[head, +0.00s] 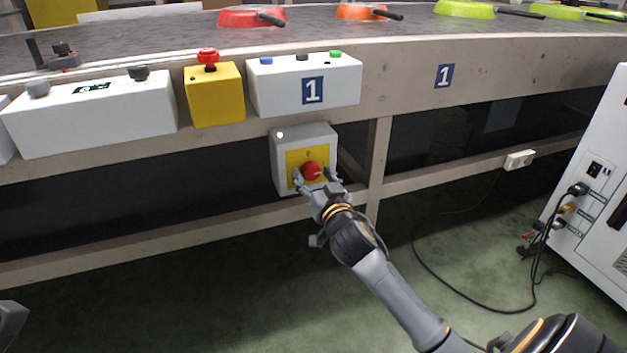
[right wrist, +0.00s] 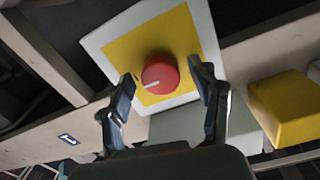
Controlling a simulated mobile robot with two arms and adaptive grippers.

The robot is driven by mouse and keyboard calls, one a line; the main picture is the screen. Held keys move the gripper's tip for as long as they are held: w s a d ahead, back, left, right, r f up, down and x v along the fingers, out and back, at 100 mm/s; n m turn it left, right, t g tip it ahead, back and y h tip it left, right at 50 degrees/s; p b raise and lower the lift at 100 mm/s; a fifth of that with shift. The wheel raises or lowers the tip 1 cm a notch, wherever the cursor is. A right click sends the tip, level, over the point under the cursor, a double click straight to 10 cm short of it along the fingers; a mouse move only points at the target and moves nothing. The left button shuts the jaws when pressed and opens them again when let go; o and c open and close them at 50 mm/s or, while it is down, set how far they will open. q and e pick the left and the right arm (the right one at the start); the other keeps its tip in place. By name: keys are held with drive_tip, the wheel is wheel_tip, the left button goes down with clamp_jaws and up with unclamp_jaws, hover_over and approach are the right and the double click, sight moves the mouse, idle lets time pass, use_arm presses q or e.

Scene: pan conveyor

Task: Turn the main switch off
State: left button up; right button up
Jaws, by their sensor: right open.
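The main switch is a red round knob (head: 312,171) on a yellow plate (head: 293,158) on the front of a grey-white box (head: 305,137) under the conveyor edge. In the right wrist view the red knob (right wrist: 160,75) shows a white mark line pointing to its lower left. My right gripper (head: 315,180) is open in front of the knob. My left gripper is not clearly seen; only a grey part of mine shows at the lower left.
Above the switch are a yellow box with a red emergency button (head: 208,57) and a white button box (head: 305,88) marked 1. Coloured pans (head: 250,18) lie on the conveyor (head: 330,38). A white cabinet (head: 600,190) with cables stands at the right.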

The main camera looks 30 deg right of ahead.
drive_tip(key=shift+w, duration=0.15)
drive_tip(key=shift+c, duration=0.4)
drive_tip(key=c, duration=1.1)
drive_tip(key=shift+o, duration=0.2)
